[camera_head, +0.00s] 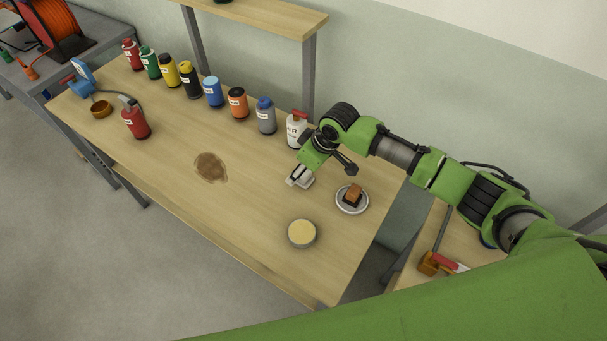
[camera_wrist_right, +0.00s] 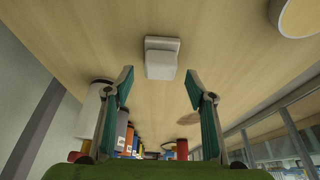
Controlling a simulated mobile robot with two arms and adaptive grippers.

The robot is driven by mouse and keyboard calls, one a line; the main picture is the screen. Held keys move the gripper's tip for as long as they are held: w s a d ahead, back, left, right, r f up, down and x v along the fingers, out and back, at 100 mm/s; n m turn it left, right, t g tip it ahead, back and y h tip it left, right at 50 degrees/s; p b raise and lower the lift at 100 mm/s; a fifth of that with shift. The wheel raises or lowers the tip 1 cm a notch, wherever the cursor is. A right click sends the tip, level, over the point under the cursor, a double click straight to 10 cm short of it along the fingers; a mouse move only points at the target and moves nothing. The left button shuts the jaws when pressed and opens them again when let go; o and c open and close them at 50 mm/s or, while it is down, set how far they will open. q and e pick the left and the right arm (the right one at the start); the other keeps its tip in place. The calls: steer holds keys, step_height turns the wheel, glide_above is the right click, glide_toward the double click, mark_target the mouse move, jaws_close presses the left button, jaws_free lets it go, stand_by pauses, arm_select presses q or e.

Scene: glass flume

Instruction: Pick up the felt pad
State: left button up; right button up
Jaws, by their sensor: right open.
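A pale grey-white block, which looks like the felt pad (camera_head: 300,177), lies on the wooden workbench (camera_head: 260,205) right beside my right gripper. In the right wrist view the pad (camera_wrist_right: 162,60) sits centred just beyond the fingertips. My right gripper (camera_wrist_right: 159,82) is open, with its teal-lined fingers apart and nothing between them. In the head view the right gripper (camera_head: 322,160) is low over the bench, partly hidden by its own arm. I cannot tell whether it touches the pad. My left gripper is not in view.
A small dish with a brown block (camera_head: 353,196) stands right of the pad, and a round yellow-topped tin (camera_head: 302,233) nearer the front. Several bottles line the back, with a white bottle (camera_head: 295,130) close to my gripper. A brown stain (camera_head: 210,167) marks the bench.

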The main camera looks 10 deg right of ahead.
steer(key=shift+w+a+f, duration=0.15)
steer(key=shift+w+f, duration=0.05)
steer(key=shift+f, duration=0.45)
steer(key=shift+c, duration=0.4)
steer(key=c, duration=1)
steer(key=shift+r, duration=0.55)
step_height(320, 180, up, 2)
steer(key=shift+r+b, duration=0.15)
steer(key=shift+b, duration=0.15)
steer(key=s+d+r+b, duration=0.1)
steer(key=s+r, duration=0.4)
steer(key=s, duration=0.2)
steer(key=s+r+b, duration=0.2)
steer(key=s+r, duration=0.2)
steer(key=s, duration=0.3)
steer(key=shift+d+r, duration=0.35)
steer(key=shift+d, duration=0.05)
